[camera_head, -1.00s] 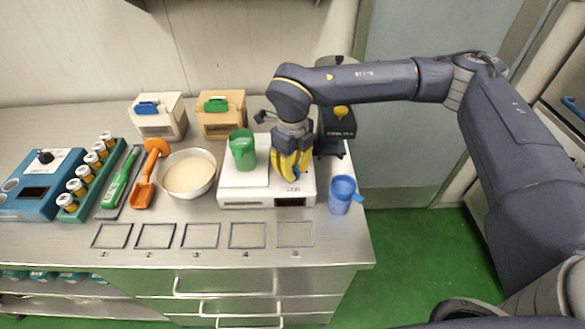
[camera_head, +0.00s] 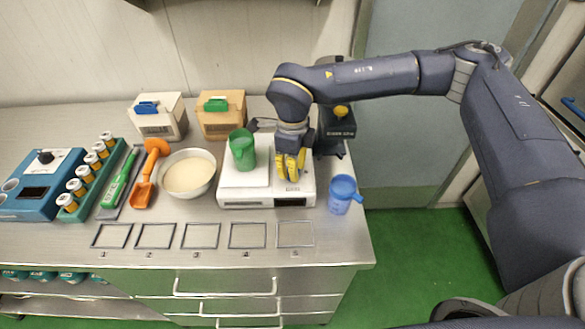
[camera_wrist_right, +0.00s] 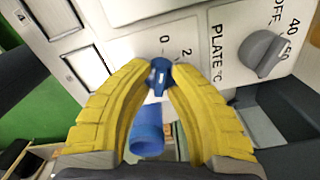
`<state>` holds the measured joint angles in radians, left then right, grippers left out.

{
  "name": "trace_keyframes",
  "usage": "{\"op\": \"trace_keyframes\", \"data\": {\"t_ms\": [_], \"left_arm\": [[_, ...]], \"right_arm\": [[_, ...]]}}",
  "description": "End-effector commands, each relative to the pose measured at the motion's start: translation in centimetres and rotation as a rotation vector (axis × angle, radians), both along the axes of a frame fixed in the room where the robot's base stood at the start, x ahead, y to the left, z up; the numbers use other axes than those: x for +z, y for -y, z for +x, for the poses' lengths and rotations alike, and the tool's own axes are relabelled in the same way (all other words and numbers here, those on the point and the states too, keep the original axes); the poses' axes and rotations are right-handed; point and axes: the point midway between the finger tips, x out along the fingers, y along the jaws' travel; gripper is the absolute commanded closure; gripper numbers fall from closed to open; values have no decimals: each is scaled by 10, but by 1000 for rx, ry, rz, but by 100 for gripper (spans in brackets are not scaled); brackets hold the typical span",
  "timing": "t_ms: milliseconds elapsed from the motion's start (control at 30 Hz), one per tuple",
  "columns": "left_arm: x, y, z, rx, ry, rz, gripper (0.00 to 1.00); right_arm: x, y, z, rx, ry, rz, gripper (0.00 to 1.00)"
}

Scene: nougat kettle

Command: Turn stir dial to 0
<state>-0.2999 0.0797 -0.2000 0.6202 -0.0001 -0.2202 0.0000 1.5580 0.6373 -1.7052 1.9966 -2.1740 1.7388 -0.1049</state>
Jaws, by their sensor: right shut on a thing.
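The white hotplate (camera_head: 231,200) stands on the counter with a green mug (camera_head: 242,150) on its plate. My right gripper (camera_head: 291,172) points down at the hotplate's right part. In the right wrist view its yellow fingers (camera_wrist_right: 160,82) close around the small blue stir dial (camera_wrist_right: 160,72), which has a white mark. The numbers 0 and 2 are printed beside this dial; I cannot tell exactly where the mark points. The grey plate dial (camera_wrist_right: 262,53) sits apart from the fingers, beside "OFF" and "PLATE °C". My left gripper is not in view.
A blue mug (camera_head: 341,195) stands close to the right of the hotplate. A bowl of pale contents (camera_head: 189,175) stands to its left. A dark device (camera_head: 337,125) is behind the gripper. Outlined squares (camera_head: 248,236) mark the clear front of the counter.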

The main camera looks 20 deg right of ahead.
Motion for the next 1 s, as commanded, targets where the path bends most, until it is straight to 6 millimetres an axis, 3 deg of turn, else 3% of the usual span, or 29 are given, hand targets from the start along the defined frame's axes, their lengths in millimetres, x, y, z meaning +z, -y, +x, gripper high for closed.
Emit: {"op": "trace_keyframes", "data": {"t_ms": [200, 233, 500, 800, 1000], "left_arm": [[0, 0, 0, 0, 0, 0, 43], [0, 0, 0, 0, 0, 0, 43], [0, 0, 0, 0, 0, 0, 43], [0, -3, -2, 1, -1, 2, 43], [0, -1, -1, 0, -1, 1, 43]], "right_arm": [[-1, 0, 0, 1, -1, -1, 100], [-1, 0, 0, 0, -1, -1, 76], [0, 0, 0, 0, 0, 0, 45], [2, 0, 0, -1, 1, -1, 45], [23, 0, 1, -1, 3, 0, 45]]}}
